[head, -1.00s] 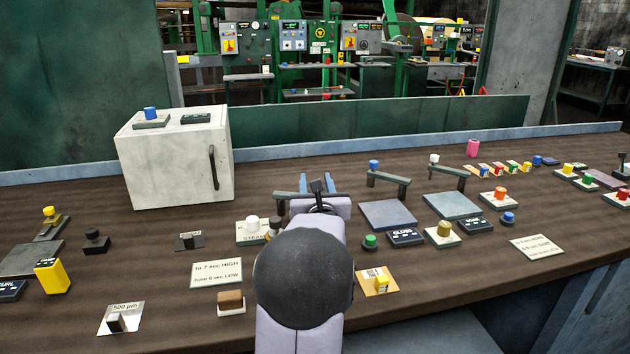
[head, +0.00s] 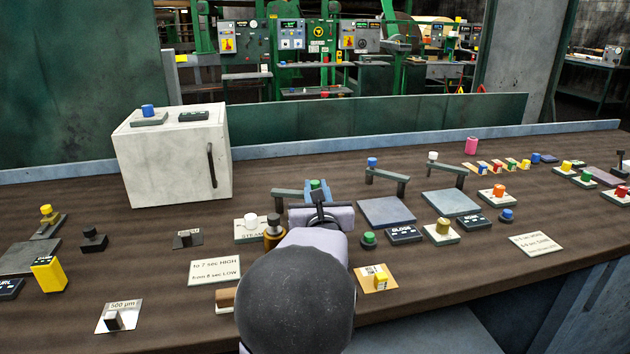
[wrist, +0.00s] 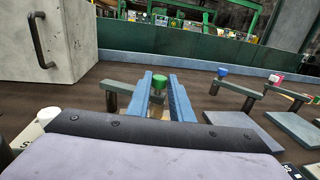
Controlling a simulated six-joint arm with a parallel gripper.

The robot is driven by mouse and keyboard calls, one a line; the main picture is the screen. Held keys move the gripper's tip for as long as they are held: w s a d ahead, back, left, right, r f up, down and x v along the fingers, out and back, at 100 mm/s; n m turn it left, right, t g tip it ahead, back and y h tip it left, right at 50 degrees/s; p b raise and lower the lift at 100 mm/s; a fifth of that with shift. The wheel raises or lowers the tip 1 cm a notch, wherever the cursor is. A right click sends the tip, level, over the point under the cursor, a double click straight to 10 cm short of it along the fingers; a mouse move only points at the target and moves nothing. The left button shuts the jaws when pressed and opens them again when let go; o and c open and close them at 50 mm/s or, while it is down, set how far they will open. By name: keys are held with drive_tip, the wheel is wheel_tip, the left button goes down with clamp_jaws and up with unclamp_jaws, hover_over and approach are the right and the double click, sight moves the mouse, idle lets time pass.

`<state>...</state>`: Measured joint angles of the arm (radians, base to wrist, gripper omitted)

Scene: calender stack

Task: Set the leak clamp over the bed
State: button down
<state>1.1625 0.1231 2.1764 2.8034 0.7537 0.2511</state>
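Three small bar-shaped clamps on posts stand at mid-table. I cannot tell which is the leak clamp. The left one (head: 286,194) has a green knob (head: 315,184); its bar also shows in the wrist view (wrist: 122,86). The middle one (head: 388,176) has a blue knob and the right one (head: 448,169) a white knob. Grey-blue plates, bed-like, lie before the middle (head: 386,211) and right (head: 452,204) clamps. My gripper (wrist: 160,84) has its blue fingers apart on either side of the green knob. Contact is unclear. My wrist hides the area below the left clamp.
A white cabinet (head: 170,160) stands at the back left. A steam plate with a white knob (head: 251,219), a green button (head: 369,239) and a close block (head: 403,235) are near my arm. Bare table lies between the cabinet and the left clamp.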

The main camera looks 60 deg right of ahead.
drive_tip(key=w+d+r+n+t+y+p, duration=0.1)
drive_tip(key=w+r+n+y+p, duration=0.2)
drive_tip(key=w+r+p, duration=0.75)
drive_tip(key=w+d+r+n+t+y+p, duration=0.1)
drive_tip(key=r+n+y+p, duration=0.2)
drive_tip(key=p, duration=1.4)
drive_tip(key=w+a+r+n+y+p, duration=0.2)
drive_tip(key=w+a+n+y+p, duration=0.5)
drive_tip(key=n, duration=0.6)
drive_tip(key=s+d+f+n+g, duration=0.2)
drive_tip(key=s+d+n+g, duration=0.3)
drive_tip(key=s+n, duration=0.2)
drive_tip(key=s+d+f+n+g+h+b, duration=0.1)
drive_tip(key=s+d+n+g, duration=0.4)
drive_tip(key=n, duration=0.5)
drive_tip(key=s, duration=0.2)
drive_tip(key=shift+s+f+g+h, duration=0.3)
drive_tip(key=shift+s+f, duration=0.05)
drive_tip(key=shift+f, duration=0.05)
